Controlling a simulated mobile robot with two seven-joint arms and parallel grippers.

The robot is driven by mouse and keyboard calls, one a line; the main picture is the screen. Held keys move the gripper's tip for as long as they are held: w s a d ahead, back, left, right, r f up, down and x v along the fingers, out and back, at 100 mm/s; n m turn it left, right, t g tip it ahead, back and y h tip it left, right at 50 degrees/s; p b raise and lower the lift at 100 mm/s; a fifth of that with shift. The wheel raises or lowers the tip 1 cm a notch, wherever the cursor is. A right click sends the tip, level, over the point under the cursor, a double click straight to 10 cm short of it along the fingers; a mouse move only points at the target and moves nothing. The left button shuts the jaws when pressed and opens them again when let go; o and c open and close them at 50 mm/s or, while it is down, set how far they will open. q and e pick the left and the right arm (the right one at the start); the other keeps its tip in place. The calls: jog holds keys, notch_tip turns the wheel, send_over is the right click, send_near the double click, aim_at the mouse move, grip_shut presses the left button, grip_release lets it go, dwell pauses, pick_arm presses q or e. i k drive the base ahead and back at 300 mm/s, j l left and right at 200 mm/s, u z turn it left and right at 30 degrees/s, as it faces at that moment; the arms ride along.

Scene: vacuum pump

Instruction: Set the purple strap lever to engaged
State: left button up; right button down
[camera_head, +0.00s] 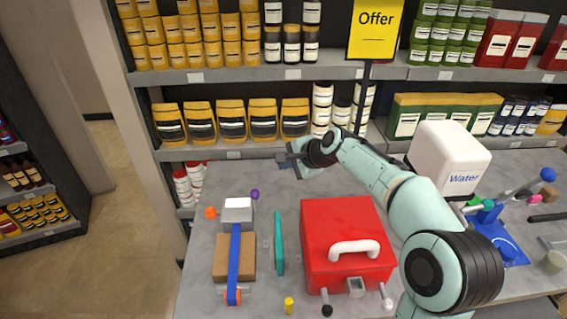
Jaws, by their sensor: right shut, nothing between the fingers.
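Most of the lever under the knob is too small to make out. A blue strap (235,256) runs from the block forward over a brown box (219,258). My right gripper (283,158) is shut and empty. It is held above the counter's back edge, up and right of the purple knob and apart from it. My left gripper is not in view.
An orange knob (211,213) is on the block's left side. A teal bar (279,243) and a red case (338,226) with a white handle lie to the right. A white water container (449,157) stands behind my right arm. Stocked shelves rise behind the counter (283,190).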

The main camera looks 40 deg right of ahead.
aim_at(254, 194)
jog(key=k+j, duration=0.8)
jog(key=j, duration=0.1)
